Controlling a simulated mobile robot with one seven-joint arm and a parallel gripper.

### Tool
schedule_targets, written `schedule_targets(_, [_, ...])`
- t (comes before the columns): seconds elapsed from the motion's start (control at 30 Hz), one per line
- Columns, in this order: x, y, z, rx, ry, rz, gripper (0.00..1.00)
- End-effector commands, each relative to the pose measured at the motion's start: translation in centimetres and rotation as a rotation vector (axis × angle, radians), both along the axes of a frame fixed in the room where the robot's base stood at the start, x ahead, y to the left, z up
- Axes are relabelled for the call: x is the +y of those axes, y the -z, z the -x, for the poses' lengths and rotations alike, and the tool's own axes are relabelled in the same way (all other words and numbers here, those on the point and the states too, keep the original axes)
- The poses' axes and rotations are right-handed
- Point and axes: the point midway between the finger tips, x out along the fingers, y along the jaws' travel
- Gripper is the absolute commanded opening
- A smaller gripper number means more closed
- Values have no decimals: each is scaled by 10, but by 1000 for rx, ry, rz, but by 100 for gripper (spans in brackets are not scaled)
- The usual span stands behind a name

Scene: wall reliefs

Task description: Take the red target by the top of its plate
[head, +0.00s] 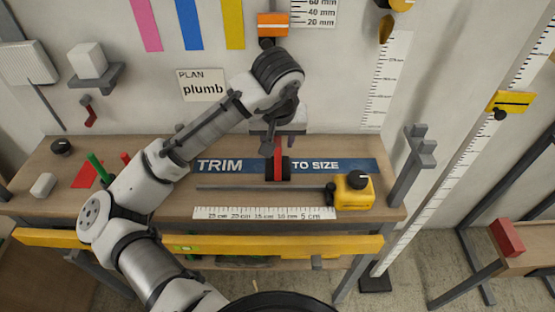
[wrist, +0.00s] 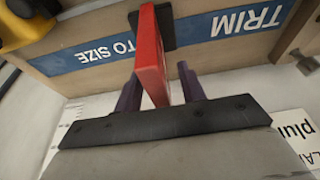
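In the wrist view the red plate (wrist: 150,58) reaches up between the two dark fingers of my gripper (wrist: 160,92). The fingers stand apart on either side of the plate's top. A gap shows on the right side; the left finger is close to the plate, and I cannot tell whether it touches.
A thin rod (head: 255,188) and a yellow tape measure (head: 353,191) are in front and to the right. A ruler (head: 265,213) runs along the bench front. A grey bracket (head: 412,165) stands at the right end.

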Motion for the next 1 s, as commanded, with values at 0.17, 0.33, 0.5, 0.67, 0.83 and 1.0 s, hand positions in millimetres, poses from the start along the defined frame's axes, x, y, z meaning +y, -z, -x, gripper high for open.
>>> schedule_targets(0.17, [0, 2, 0, -1, 0, 0, 40])
schedule_targets(0.33, [0, 3, 0, -1, 0, 0, 40])
schedule_targets(0.5, [0, 3, 0, 0, 0, 0, 32])
schedule_targets(0.67, [0, 3, 0, 0, 0, 0, 11])
schedule_targets(0.83, [0, 3, 0, 0, 0, 0, 0])
schedule_targets(1.0, [0, 2, 0, -1, 0, 0, 0])
